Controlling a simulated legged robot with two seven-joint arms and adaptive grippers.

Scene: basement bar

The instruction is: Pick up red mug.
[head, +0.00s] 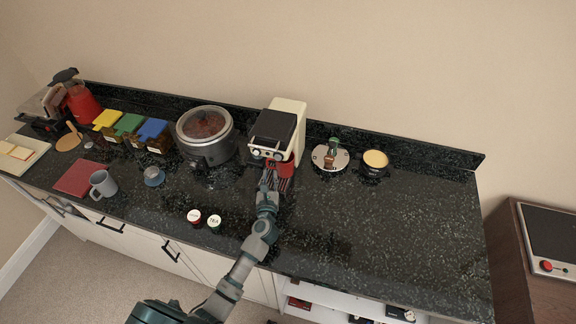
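The red mug (287,167) stands at the front of the cream and black coffee machine (284,128), low under its head. Only part of the mug shows, because the machine and my gripper cover some of it. My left gripper (274,178) reaches in from below and is right at the mug's near left side. Its fingers are small and dark against the machine's base, so I cannot tell whether they are open, shut, or touching the mug. My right gripper is not in view.
A slow cooker (206,137) stands left of the machine. A round white board (330,157) and a yellow-filled pot (375,163) stand to the right. The counter's right part (420,230) is clear.

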